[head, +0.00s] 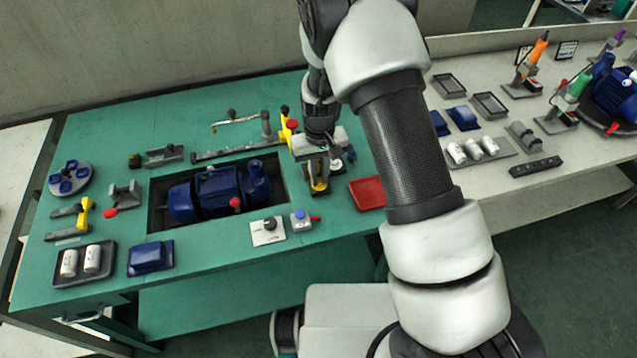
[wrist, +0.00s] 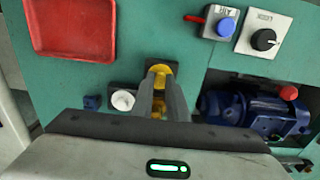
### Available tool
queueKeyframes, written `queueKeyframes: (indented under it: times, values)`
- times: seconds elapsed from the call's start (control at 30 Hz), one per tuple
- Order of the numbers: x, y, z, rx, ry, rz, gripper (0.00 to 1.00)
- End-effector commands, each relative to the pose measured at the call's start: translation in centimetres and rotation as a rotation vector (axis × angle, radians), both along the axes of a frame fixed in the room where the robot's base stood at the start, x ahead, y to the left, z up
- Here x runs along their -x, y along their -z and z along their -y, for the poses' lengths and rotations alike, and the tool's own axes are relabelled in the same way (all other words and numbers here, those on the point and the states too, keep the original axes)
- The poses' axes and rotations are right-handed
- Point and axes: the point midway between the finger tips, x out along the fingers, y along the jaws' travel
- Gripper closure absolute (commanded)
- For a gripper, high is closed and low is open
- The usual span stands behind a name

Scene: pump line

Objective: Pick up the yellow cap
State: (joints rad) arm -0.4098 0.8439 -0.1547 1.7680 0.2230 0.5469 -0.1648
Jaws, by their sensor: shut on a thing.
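The yellow cap (head: 319,186) is at the right part of the green bench, just right of the recessed pump. In the wrist view the yellow cap (wrist: 160,69) shows at the tips of my fingers, over a small dark base. My gripper (head: 318,175) points down at it, and in the wrist view my gripper (wrist: 160,92) is shut on the cap. The fingers hide part of the cap. I cannot tell whether it still touches the base.
A red tray (head: 367,193) lies close on the right. The blue pump (head: 218,192) sits in the recess on the left. A switch box (head: 268,231) and a blue-button box (head: 301,220) stand in front. A white round part (wrist: 122,100) is beside the fingers.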

Motion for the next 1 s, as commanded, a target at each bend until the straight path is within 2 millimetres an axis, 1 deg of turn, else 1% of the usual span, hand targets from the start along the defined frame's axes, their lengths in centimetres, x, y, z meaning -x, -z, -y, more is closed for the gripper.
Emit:
queueKeyframes:
  times: [0.6,1.0]
  values:
    - [0.0,-1.2,0.0,0.0,0.001,0.001,1.0]
    - [0.0,-1.3,0.0,0.0,0.0,0.0,1.0]
